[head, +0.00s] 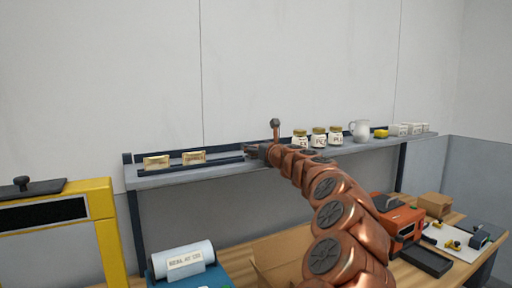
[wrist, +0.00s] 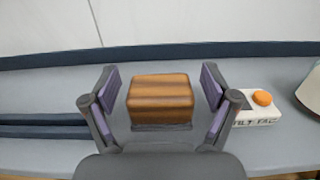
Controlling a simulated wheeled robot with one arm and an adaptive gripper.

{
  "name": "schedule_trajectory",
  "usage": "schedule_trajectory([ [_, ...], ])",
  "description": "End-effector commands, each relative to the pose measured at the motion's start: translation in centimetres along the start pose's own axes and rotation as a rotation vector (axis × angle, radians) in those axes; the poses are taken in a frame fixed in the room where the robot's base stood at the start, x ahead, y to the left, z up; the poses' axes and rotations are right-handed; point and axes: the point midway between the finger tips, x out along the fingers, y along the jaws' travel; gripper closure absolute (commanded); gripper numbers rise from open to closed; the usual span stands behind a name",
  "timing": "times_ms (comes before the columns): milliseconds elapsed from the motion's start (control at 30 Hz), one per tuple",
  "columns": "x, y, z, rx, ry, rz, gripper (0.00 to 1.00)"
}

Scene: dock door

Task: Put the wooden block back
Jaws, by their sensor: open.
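The wooden block (wrist: 160,94), brown with darker grain bands, shows in the wrist view on the grey shelf (wrist: 60,92), towards its back edge. A thin dark strip shows under its front. My gripper (wrist: 160,83) is open, with one finger to the left of the block and one to the right. A gap shows on each side, so the fingers look apart from it. In the head view my gripper (head: 258,152) is over the shelf (head: 230,169), at its middle. I cannot make out the block in that view; my gripper and arm cover that spot.
A dark rail (wrist: 40,126) lies left of my gripper. A white labelled item with an orange top (wrist: 262,97) stands close on the right. Farther right are several jars (head: 318,138), a white pitcher (head: 359,131) and a yellow block (head: 381,134). Two tan packets (head: 157,162) sit left.

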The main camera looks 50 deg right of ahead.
Motion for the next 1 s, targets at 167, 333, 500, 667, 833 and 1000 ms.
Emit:
schedule_trajectory([
  [167, -1.1, -0.1, 0.2, 0.001, -0.002, -0.001, 0.14],
  [333, -2.9, 0.0, 0.1, 0.001, -0.002, 0.000, 0.14],
  [500, -5.2, -0.1, 0.2, 0.001, -0.003, -0.001, 0.14],
  [667, -7.5, -0.1, 0.1, 0.002, -0.001, 0.000, 0.14],
  [833, -9.8, -0.2, 0.2, 0.000, -0.002, -0.003, 0.14],
  [1000, -11.3, 0.0, 0.1, 0.001, 0.000, 0.001, 0.14],
])
